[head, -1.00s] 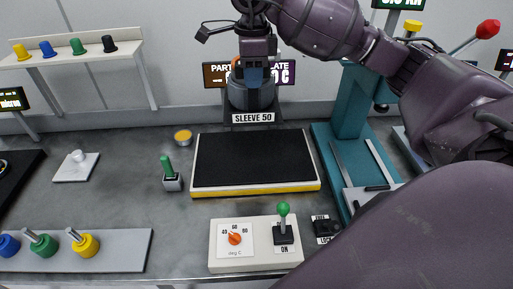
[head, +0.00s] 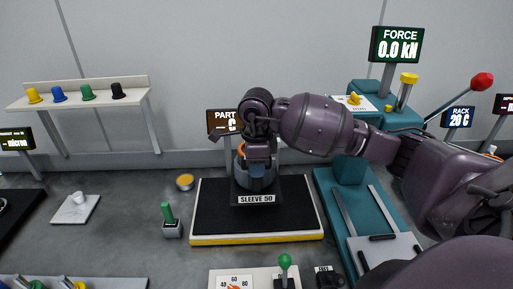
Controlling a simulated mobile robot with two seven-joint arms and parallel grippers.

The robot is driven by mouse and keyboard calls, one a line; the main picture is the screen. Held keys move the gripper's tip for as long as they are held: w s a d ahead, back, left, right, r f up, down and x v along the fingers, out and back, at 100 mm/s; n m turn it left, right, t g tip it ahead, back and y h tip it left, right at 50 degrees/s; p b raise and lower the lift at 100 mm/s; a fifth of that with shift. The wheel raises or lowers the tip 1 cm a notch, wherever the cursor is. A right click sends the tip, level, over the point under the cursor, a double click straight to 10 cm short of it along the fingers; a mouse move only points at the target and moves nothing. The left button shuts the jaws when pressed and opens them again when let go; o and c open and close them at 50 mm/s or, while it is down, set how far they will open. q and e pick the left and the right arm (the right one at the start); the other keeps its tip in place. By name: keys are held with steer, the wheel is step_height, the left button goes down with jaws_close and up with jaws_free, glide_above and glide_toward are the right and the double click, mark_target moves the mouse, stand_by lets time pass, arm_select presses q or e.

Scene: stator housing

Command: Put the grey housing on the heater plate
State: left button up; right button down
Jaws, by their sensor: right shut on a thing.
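My left gripper is not in view.
A green-handled tool (head: 169,220) stands left of the plate, with a small orange-topped tin (head: 185,182) behind it. A control box (head: 250,277) with a dial and green lever is in front. A teal press (head: 347,205) stands to the right. A display (head: 222,122) is behind.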

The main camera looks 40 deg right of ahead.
mark_target(256, 188)
step_height(256, 188, down, 3)
steer(key=shift+w+r, duration=0.1)
steer(key=shift+f, duration=2.45)
steer(key=c, duration=1.4)
jaws_free()
steer(key=shift+f, duration=0.2)
steer(key=shift+c, duration=0.2)
steer(key=o, duration=0.4)
steer(key=shift+r, duration=0.1)
steer(key=shift+o, duration=0.2)
